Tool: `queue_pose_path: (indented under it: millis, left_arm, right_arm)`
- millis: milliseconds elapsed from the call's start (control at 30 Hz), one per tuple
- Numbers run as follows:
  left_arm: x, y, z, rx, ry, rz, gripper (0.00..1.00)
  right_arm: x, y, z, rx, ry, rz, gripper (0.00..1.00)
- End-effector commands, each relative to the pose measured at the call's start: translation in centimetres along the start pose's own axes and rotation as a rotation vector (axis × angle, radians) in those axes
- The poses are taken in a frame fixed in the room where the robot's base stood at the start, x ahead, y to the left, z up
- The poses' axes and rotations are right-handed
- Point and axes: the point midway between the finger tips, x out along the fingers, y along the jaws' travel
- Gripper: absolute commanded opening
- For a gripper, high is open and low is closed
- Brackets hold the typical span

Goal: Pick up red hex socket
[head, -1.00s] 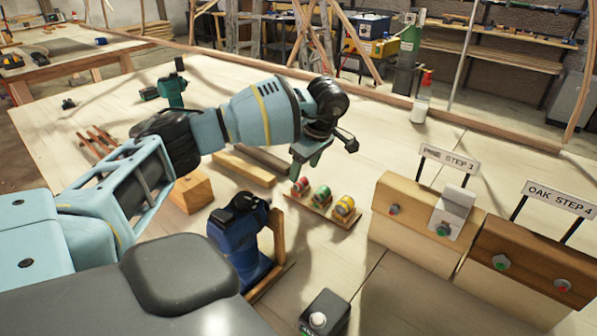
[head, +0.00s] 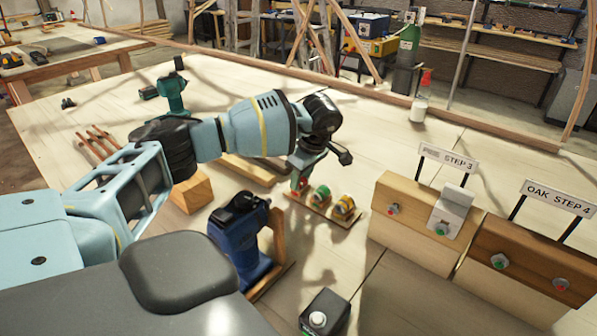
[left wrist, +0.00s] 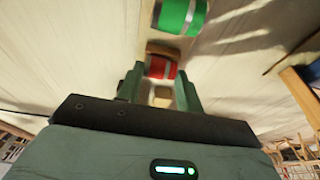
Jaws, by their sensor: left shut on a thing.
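The red hex socket (head: 300,185) is at the left end of a small wooden rack (head: 318,207) on the table. The green socket (head: 320,195) and the yellow socket (head: 344,206) stand beside it. My left gripper (head: 304,176) reaches down over the rack's left end and partly hides the red socket. In the left wrist view the red socket (left wrist: 161,67) lies between the two green fingers (left wrist: 158,80), which are shut on it. The green socket (left wrist: 182,15) is just beyond. My right gripper does not show.
A blue power tool (head: 240,232) stands left of the rack, with a wooden block (head: 191,192) behind it. A dark box with a white button (head: 324,314) is in front.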

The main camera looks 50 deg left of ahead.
Motion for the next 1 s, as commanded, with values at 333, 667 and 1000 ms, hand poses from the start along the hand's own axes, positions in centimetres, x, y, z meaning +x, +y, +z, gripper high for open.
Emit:
queue_pose_path:
  millis: [333, 667, 1000]
  left_arm:
    - [-1.7, 0.1, -0.5, -0.001, -0.001, 0.004, 0.13]
    - [-7.5, 0.1, -2.1, -0.001, -0.001, 0.003, 0.13]
    - [-9.7, 0.0, -2.6, 0.001, 0.000, 0.000, 0.13]
  right_arm:
    - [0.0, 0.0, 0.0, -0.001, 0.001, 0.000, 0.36]
    - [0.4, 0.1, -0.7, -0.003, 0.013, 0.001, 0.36]
    - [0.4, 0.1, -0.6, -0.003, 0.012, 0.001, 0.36]
